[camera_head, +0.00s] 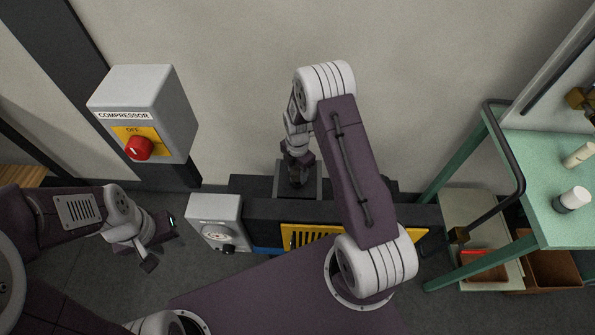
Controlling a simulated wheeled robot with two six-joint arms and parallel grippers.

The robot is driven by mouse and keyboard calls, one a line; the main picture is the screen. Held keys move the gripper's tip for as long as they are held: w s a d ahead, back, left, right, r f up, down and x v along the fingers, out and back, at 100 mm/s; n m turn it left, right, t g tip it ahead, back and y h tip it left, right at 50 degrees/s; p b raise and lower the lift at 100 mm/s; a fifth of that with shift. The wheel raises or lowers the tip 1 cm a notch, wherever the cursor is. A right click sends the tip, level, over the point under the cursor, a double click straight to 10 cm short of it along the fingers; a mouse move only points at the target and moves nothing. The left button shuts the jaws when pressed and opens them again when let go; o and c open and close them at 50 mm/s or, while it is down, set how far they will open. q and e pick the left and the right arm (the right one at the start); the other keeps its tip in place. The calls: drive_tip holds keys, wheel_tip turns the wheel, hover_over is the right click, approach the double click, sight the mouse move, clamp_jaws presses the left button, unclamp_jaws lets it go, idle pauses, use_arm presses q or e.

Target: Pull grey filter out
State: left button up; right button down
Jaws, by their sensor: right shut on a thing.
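My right gripper (297,172) points down at a dark square housing (313,185) against the wall, behind the low dark machine. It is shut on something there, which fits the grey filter. The filter itself is hidden by the gripper and the dark housing, so I cannot tell how far it sits inside. My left gripper (160,244) is at the left, its fingers apart and empty, in front of the wall and left of the small white box.
A compressor switch box (150,115) with a red knob (139,148) set to OFF is on the left. A green cart (548,185) stands right.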

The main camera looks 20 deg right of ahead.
drive_tip(key=shift+r+p, duration=1)
drive_tip(key=shift+r, duration=0.35)
